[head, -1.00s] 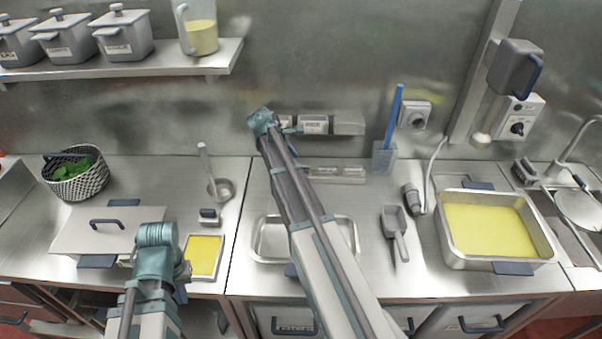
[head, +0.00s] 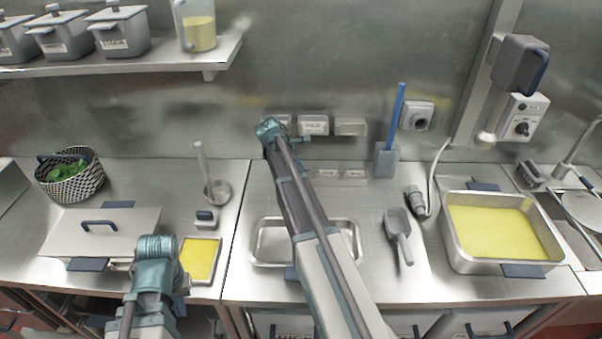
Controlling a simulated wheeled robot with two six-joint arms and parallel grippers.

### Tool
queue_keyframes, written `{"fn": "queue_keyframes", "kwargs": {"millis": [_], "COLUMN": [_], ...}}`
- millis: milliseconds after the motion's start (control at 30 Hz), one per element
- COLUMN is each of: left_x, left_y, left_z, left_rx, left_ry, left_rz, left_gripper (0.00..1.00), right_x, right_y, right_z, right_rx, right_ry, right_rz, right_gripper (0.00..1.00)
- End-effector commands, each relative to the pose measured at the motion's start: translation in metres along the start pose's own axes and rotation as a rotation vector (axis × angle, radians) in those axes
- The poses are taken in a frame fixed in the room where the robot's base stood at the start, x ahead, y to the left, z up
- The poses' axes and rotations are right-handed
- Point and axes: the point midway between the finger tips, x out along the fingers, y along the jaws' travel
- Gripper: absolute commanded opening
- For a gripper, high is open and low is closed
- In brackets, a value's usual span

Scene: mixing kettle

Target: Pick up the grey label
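A row of small grey label-like blocks hangs on the back wall: one partly hidden on the left (head: 284,119), one with dark lettering in the middle (head: 313,124) and a plain one on the right (head: 350,126). I cannot tell for sure which is the grey label. My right gripper (head: 278,133) reaches up to the wall in front of the left block and partly covers it. Its fingers are mostly hidden, and contact cannot be made out. My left gripper (head: 156,250) is low at the left, beside the lidded pan; its fingers are hidden.
A steel tray (head: 268,259) lies under my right arm. A yellow-filled pan (head: 199,259) is beside my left gripper. A shelf (head: 150,60) juts out upper left.

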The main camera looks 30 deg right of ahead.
Motion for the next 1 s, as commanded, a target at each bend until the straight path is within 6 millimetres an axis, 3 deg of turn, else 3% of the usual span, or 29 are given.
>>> {"fn": "queue_keyframes", "kwargs": {"millis": [633, 1000], "left_x": [-0.004, -0.029], "left_y": [0.000, -0.003], "left_z": [0.000, 0.002], "left_rx": [0.000, 0.000], "left_ry": [0.000, 0.000], "left_rz": [0.000, 0.000], "left_gripper": [0.00, 0.00], "right_x": [-0.003, -0.026], "right_y": [0.001, 0.009], "right_z": [0.001, 0.011], "right_rx": [0.000, 0.000], "right_ry": [0.000, 0.000], "right_rz": [0.000, 0.000], "right_gripper": [0.00, 0.00]}}
